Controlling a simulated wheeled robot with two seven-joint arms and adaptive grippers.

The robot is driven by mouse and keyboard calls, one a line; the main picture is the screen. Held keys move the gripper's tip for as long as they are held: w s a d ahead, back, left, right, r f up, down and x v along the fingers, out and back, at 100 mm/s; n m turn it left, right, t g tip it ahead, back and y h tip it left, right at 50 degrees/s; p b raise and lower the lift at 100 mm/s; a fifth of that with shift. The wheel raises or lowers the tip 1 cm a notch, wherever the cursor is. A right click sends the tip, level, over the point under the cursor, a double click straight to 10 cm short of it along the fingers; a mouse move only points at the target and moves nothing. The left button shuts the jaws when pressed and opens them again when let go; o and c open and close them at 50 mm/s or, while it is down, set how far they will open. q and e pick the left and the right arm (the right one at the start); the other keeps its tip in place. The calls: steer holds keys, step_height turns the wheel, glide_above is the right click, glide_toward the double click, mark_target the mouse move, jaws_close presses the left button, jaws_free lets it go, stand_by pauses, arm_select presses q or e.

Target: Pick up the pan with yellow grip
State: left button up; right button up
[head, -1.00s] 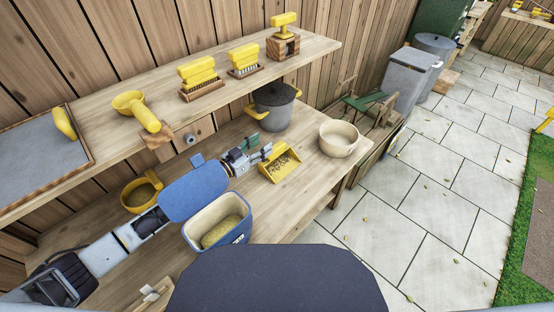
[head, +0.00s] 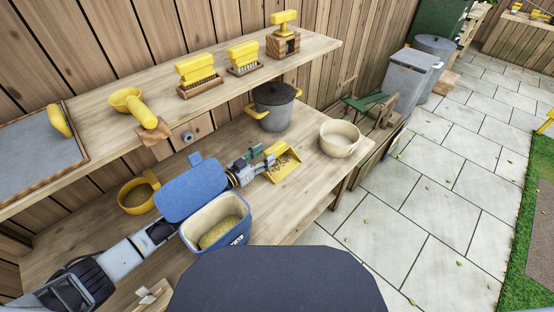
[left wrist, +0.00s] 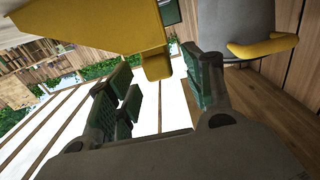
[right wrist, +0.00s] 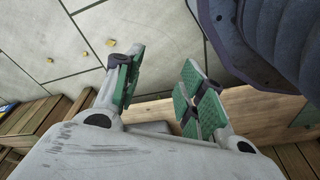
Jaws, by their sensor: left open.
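The yellow pan (head: 287,170), a scoop-like dustpan with dark crumbs in it, lies on the lower bench (head: 318,172). My left gripper (head: 261,156) is open at the pan's left, near its grip. In the left wrist view the pan's underside or side (left wrist: 95,25) fills the top. Its short yellow grip (left wrist: 157,66) sits between the line of my two open fingers (left wrist: 160,85), with visible gaps on both sides. My right gripper (right wrist: 165,80) is open and empty over the paving and a wooden edge; it is not in the head view.
A grey pot with yellow handles (head: 274,110) stands behind the pan, and a cream bowl (head: 340,140) to its right. A yellow bowl (head: 137,196) is left. The upper shelf (head: 215,95) holds yellow brushes.

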mark_target(275, 146)
arm_select(q)
steer(key=shift+w, duration=0.1)
steer(key=shift+x, duration=1)
steer(key=b+x, duration=0.1)
steer(key=x, duration=0.1)
steer(key=shift+w+d, duration=0.2)
steer(key=shift+d, duration=0.05)
steer(key=shift+w+d, duration=0.2)
steer(key=shift+d, duration=0.1)
steer(key=shift+w+d, duration=0.25)
steer(key=shift+w, duration=0.05)
arm_select(e)
steer(key=r, duration=0.2)
steer(key=a+r, duration=0.1)
steer(key=r, duration=0.1)
steer(key=shift+w, duration=0.2)
arm_select(q)
steer(key=shift+c, duration=0.3)
arm_select(e)
steer(key=shift+s+f, duration=0.1)
steer(key=shift+f, duration=0.05)
arm_select(q)
steer(key=c, duration=0.9)
jaws_close()
arm_select(e)
steer(key=shift+w, duration=0.2)
